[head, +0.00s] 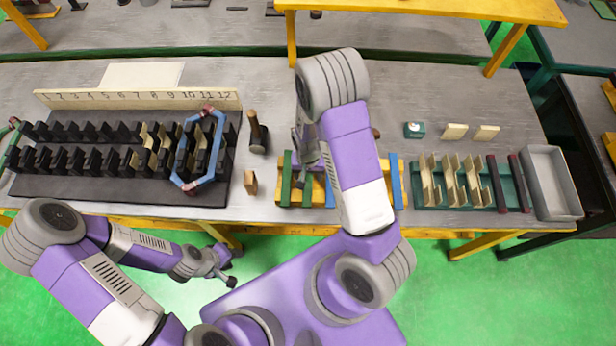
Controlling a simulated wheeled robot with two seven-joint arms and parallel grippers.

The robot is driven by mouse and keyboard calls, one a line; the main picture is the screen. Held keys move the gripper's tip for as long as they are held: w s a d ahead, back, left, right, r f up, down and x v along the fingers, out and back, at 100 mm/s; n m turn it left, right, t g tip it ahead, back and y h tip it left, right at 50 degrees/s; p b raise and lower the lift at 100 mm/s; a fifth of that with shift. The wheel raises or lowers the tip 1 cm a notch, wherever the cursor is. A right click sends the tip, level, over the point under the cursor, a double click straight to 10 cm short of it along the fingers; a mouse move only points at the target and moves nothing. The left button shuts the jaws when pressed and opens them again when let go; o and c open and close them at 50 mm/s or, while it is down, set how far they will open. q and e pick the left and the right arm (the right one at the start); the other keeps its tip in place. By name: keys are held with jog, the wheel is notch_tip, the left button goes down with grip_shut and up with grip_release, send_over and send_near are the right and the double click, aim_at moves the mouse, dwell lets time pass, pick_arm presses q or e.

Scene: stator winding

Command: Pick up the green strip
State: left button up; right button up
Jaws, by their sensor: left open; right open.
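A long green strip (286,182) stands at the left end of a yellow holder (317,192) near the table's front edge. Another green piece appears just right of it, partly hidden by my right gripper. Blue strips (396,182) stand at the holder's right side. My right gripper (304,172) is open over the left part of the holder, close to the green strips; whether it touches one cannot be told. My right arm hides the middle of the holder. My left gripper (228,272) is open and empty, low in front of the table.
A black slotted stator (120,150) with a blue coil (190,185) fills the left. A mallet (257,133) and a wooden block (250,183) stand between it and the holder. Right are a green rack (503,182) with cream pieces and a grey tray (551,180).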

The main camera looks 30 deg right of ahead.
grip_shut()
dwell(0.3)
jog(key=shift+r, duration=0.1)
